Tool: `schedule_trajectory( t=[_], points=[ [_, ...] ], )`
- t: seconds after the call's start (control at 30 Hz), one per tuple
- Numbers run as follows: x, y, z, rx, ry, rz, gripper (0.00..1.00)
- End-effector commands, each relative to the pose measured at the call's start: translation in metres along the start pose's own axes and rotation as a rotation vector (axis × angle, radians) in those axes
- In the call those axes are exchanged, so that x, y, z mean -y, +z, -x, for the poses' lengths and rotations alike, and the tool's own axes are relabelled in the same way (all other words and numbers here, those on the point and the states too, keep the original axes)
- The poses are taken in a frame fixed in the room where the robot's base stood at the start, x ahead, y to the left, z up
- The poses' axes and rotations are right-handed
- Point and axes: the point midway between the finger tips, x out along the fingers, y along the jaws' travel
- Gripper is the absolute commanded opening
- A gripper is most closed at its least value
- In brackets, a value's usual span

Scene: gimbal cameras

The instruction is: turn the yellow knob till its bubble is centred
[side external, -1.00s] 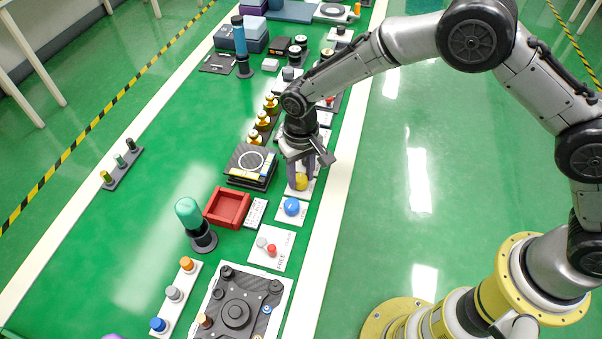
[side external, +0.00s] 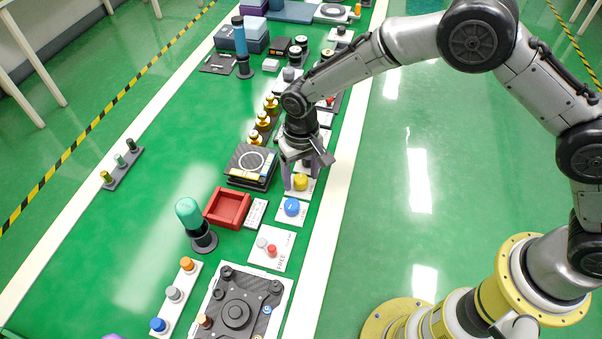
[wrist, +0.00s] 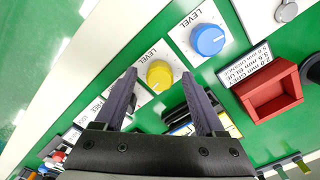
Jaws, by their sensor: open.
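The yellow knob (side external: 301,182) sits on a white panel marked LEVEL; it also shows in the wrist view (wrist: 159,76). My gripper (wrist: 159,74) is open, with one finger on each side of the knob and visible gaps between. In the side view my gripper (side external: 301,176) points down over the yellow knob. A blue knob (side external: 292,207) on a similar LEVEL panel is beside it, also in the wrist view (wrist: 207,40). A dark stacked platform with a round white ring (side external: 251,162) stands left of the yellow knob. No bubble can be made out.
A red tray (side external: 228,207) and a panel with grey and red buttons (side external: 271,248) lie nearby. Gold-coloured posts (side external: 264,120) stand behind the platform. A teal-topped post (side external: 188,213) stands farther left. The green surface on the left is mostly clear.

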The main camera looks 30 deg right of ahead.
Motion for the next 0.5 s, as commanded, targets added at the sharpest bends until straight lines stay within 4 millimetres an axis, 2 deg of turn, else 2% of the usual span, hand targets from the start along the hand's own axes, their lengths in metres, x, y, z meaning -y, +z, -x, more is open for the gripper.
schedule_trajectory(
  t=[0.17, 0.27, 0.5],
  points=[
    [0.001, -0.001, 0.013, -0.003, -0.002, 0.000, 0.72],
    [0.001, -0.001, 0.029, -0.005, -0.003, 0.000, 0.72],
    [0.001, -0.001, 0.082, -0.005, -0.003, 0.000, 0.72]
  ],
)
